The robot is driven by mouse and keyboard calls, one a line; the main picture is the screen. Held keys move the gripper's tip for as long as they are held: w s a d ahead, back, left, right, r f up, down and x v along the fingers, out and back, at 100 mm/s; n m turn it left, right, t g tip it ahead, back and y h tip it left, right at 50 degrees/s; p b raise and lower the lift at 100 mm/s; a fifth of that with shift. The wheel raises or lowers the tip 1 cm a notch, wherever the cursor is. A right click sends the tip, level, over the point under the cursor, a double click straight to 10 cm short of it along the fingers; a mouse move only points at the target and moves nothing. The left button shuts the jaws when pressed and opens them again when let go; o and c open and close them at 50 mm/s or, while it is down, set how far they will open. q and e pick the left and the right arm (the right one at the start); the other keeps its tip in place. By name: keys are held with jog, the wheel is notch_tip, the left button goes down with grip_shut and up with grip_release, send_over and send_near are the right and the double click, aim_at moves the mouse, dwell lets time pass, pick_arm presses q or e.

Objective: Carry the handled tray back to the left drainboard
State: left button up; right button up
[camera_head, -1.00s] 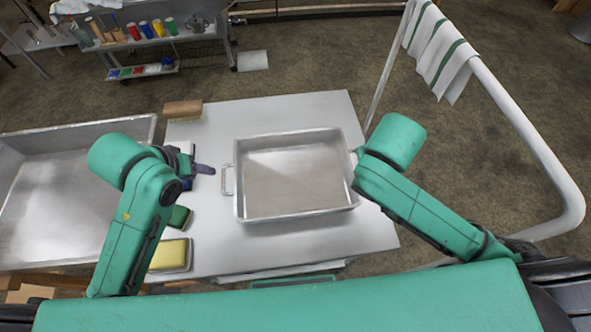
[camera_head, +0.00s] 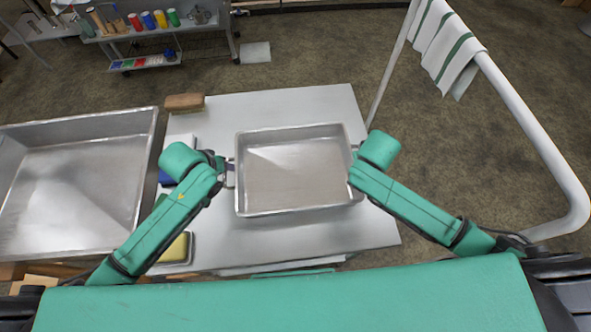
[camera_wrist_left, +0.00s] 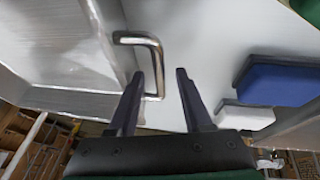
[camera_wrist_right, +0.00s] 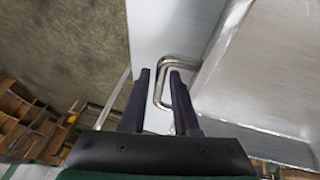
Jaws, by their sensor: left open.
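The handled tray (camera_head: 292,182) is a shallow metal pan lying empty on the pale tabletop (camera_head: 330,236). My left gripper (camera_wrist_left: 160,74) is open at the tray's left handle (camera_wrist_left: 156,66), whose bar shows between the fingers. My right gripper (camera_wrist_right: 160,73) is at the right handle (camera_wrist_right: 162,72), with a finger on each side of the bar. Its fingers stand closer together than the left ones; whether they press on the bar is unclear. In the head view my wrists hide most of both handles. I cannot tell which surface is the left drainboard.
A large metal basin (camera_head: 75,190) stands left of the table. A brown block (camera_head: 184,102), a yellow sponge (camera_head: 176,249) and a blue item (camera_wrist_left: 280,82) lie along the table's left side. A white rail (camera_head: 535,145) with a striped towel (camera_head: 440,50) stands at right.

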pick_arm(q)
jog(key=shift+f, duration=0.25)
pick_arm(e)
jog(key=shift+f, duration=0.25)
pick_arm(q)
jog(key=c, duration=0.5)
pick_arm(e)
grip_shut()
pick_arm(q)
grip_shut()
